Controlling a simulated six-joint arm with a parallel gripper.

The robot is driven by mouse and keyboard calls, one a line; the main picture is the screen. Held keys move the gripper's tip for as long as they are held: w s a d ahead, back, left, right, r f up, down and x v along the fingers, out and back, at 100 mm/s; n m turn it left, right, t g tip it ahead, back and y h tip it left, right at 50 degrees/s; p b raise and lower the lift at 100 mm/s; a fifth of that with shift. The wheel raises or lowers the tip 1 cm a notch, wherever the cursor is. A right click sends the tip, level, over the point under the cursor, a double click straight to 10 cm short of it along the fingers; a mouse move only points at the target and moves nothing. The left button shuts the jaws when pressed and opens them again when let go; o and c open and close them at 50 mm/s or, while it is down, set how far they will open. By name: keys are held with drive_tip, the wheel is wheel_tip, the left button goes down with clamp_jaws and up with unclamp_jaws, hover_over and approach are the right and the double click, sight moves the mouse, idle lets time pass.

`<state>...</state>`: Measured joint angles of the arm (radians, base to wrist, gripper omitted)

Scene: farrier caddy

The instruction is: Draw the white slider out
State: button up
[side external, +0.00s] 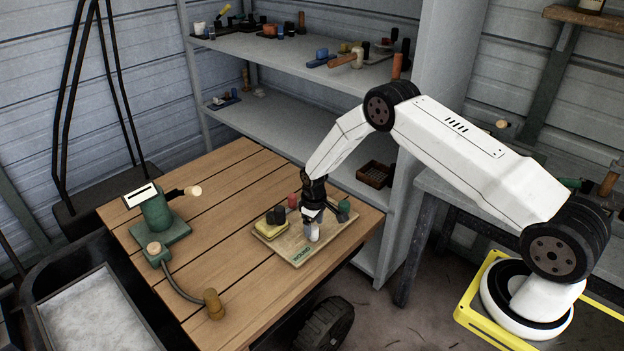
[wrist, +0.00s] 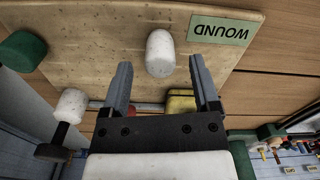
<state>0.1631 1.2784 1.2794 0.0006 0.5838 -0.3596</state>
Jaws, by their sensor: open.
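My gripper (wrist: 160,62) is open, its two grey fingers on either side of a white rounded knob (wrist: 160,46) in the wrist view. The knob stands on a tan board (wrist: 100,38) labelled WOUND, and I see a gap on both sides of it. A second white knob (wrist: 70,104) with a black part lies left of the fingers. I cannot tell for certain which white piece is the slider. In the side external view my gripper (side external: 312,226) points down over the board (side external: 290,252) and partly hides the pieces there.
On the board are a yellow block (side external: 268,231) with black tops, a red piece (side external: 292,201) and a green piece (side external: 344,208). A green stand (side external: 157,213) and a hose-like piece (side external: 178,288) occupy the table's left. Shelves (side external: 285,117) stand behind. Bare planks (side external: 235,185) lie between.

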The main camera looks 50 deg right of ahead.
drive_tip(key=shift+f, duration=1.45)
clamp_jaws()
idle(0.5)
